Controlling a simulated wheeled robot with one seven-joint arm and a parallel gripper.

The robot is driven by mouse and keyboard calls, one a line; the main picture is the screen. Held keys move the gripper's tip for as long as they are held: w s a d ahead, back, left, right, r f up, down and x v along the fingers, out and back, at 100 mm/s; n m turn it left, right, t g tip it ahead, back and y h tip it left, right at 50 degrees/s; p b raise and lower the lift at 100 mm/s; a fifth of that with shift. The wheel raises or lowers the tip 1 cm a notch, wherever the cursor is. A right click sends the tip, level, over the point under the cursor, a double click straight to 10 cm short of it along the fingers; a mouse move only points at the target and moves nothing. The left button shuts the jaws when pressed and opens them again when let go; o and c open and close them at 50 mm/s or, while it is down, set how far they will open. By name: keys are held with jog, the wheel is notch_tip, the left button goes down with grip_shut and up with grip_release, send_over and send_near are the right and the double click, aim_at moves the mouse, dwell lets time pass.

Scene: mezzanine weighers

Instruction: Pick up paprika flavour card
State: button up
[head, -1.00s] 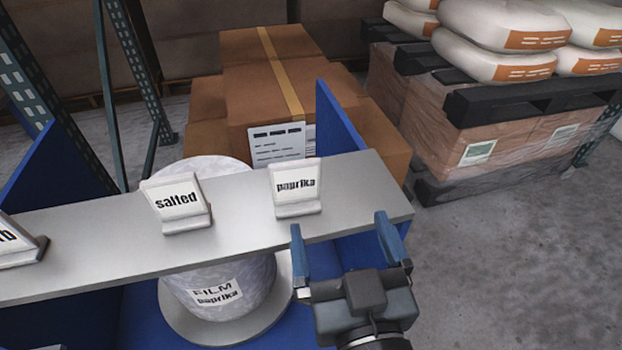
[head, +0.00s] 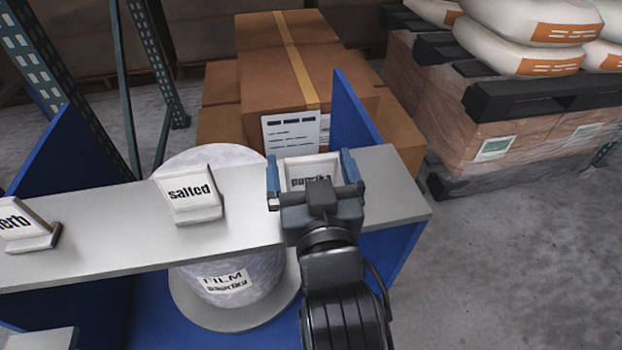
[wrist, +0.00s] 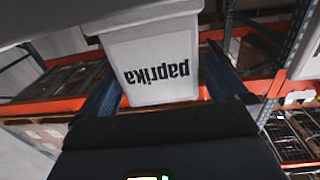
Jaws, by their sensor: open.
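The paprika flavour card (head: 310,168) is a white sign with black lettering, standing on the grey shelf (head: 130,222) near its right end. My gripper (head: 312,172) is open, with one blue finger on each side of the card in the head view. The card's lower part is hidden behind my gripper there. In the wrist view the paprika card (wrist: 160,62) appears upside down and fills the upper middle, between the two fingers (wrist: 160,92). I cannot tell whether the fingers touch it.
The salted card (head: 190,194) and the herb card (head: 25,226) stand on the shelf to the left. A film roll (head: 228,268) sits below the shelf. A blue panel (head: 355,105) rises just behind and right of the paprika card. Cardboard boxes (head: 300,75) are stacked behind.

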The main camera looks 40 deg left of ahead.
jog(key=c, duration=0.9)
